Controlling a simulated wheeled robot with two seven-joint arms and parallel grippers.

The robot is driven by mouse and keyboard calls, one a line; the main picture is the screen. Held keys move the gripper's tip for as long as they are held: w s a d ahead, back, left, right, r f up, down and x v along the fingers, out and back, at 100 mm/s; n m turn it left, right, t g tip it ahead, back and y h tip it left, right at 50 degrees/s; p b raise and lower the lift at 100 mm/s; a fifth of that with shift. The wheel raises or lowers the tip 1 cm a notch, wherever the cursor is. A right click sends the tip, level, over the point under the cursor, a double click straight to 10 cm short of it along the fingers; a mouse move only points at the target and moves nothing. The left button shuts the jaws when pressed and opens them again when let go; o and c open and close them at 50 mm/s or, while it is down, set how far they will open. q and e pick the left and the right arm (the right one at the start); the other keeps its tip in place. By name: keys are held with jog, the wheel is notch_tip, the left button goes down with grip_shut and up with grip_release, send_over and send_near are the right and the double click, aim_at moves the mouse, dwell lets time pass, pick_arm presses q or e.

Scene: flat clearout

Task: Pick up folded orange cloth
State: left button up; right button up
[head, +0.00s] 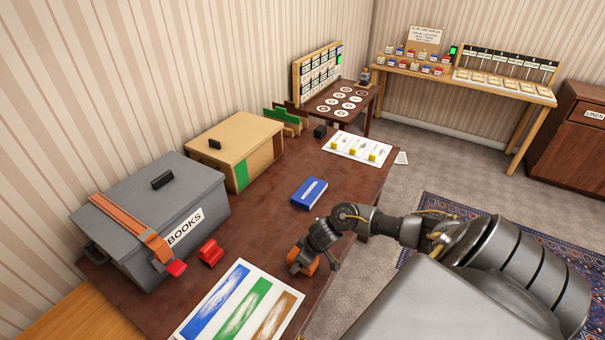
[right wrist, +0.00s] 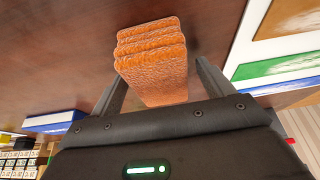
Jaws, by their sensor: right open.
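The folded orange cloth (right wrist: 152,60) lies on the brown table in the right wrist view, a thick stack with several layered folds. In the head view only a bit of it (head: 309,267) shows beneath my right gripper (head: 313,262), near the table's right edge. My right gripper also shows in the right wrist view (right wrist: 160,75). Its fingers are open, one on each side of the cloth's near part, with visible gaps. The cloth's far end extends beyond the fingertips. My left gripper is not in view.
A colour-striped sheet (head: 243,305) and a blue book-like box (head: 309,193) lie near the gripper. A red clip-like object (head: 210,253), a grey BOOKS box (head: 150,215) and a tan box (head: 235,145) stand at left. The table middle (head: 262,215) is clear.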

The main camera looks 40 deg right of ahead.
jog(key=shift+f, duration=0.25)
dwell(0.7)
jog(key=c, duration=1.1)
